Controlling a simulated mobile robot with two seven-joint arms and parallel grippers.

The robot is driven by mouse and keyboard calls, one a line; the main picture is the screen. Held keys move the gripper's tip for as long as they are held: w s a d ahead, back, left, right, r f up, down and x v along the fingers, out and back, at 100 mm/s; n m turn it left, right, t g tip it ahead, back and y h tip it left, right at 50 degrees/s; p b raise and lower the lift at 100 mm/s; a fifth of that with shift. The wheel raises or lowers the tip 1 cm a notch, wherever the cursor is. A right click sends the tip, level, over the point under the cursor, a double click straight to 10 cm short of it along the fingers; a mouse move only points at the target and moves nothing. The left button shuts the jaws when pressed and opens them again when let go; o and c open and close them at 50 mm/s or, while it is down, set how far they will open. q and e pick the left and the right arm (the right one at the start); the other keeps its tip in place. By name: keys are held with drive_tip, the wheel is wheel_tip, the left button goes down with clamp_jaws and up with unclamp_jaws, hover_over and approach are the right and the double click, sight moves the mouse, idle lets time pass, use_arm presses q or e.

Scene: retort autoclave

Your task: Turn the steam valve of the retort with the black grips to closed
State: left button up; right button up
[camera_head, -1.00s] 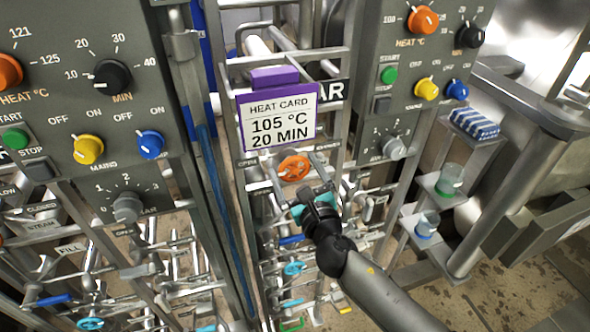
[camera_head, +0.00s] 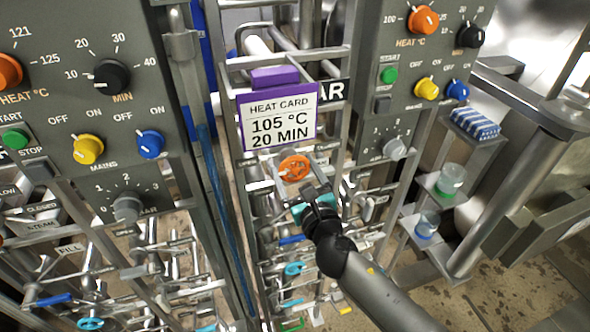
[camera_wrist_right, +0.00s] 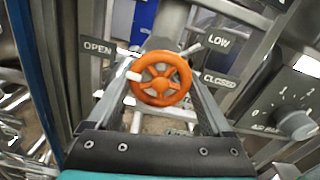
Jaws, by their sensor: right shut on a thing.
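The orange spoked handwheel (camera_wrist_right: 161,78) sits in the middle of the right wrist view and also shows in the head view (camera_head: 293,168). A white pointer sticks out of its left side, toward the OPEN plate (camera_wrist_right: 97,48). The LOW plate (camera_wrist_right: 219,41) is at upper right and the CLOSED plate (camera_wrist_right: 220,80) at right. My right gripper (camera_wrist_right: 162,88) is shut on the wheel, one finger at each side; it also shows in the head view (camera_head: 302,182). My left gripper is out of view. I cannot make out black grips.
A purple-topped heat card (camera_head: 279,118) reading 105 °C, 20 MIN hangs above the wheel. Control panels stand left (camera_head: 95,90) and right (camera_head: 412,80). Pipes and blue-handled valves (camera_head: 293,268) crowd below. Shelves with cups (camera_head: 449,180) stand at right.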

drive_tip(key=m, duration=0.5)
drive_tip(key=shift+a, duration=0.1)
drive_tip(key=m, duration=0.4)
drive_tip(key=shift+m, duration=0.3)
drive_tip(key=m, duration=0.4)
drive_tip(key=shift+a+m, duration=0.1)
drive_tip(key=shift+m, duration=0.2)
drive_tip(key=m, duration=0.3)
drive_tip(key=shift+r+m, duration=0.15)
drive_tip(key=shift+m, duration=0.15)
drive_tip(key=m, duration=0.3)
drive_tip(key=shift+m, duration=0.3)
drive_tip(key=m+p, duration=0.1)
drive_tip(key=m, duration=0.3)
drive_tip(key=shift+r+p, duration=0.15)
drive_tip(key=shift+p, duration=0.15)
drive_tip(key=m+p, duration=0.1)
drive_tip(key=m, duration=0.4)
drive_tip(key=shift+r+p, duration=0.1)
drive_tip(key=shift+p, duration=0.2)
drive_tip(key=m+p, duration=0.1)
drive_tip(key=m, duration=0.3)
drive_tip(key=shift+m, duration=0.3)
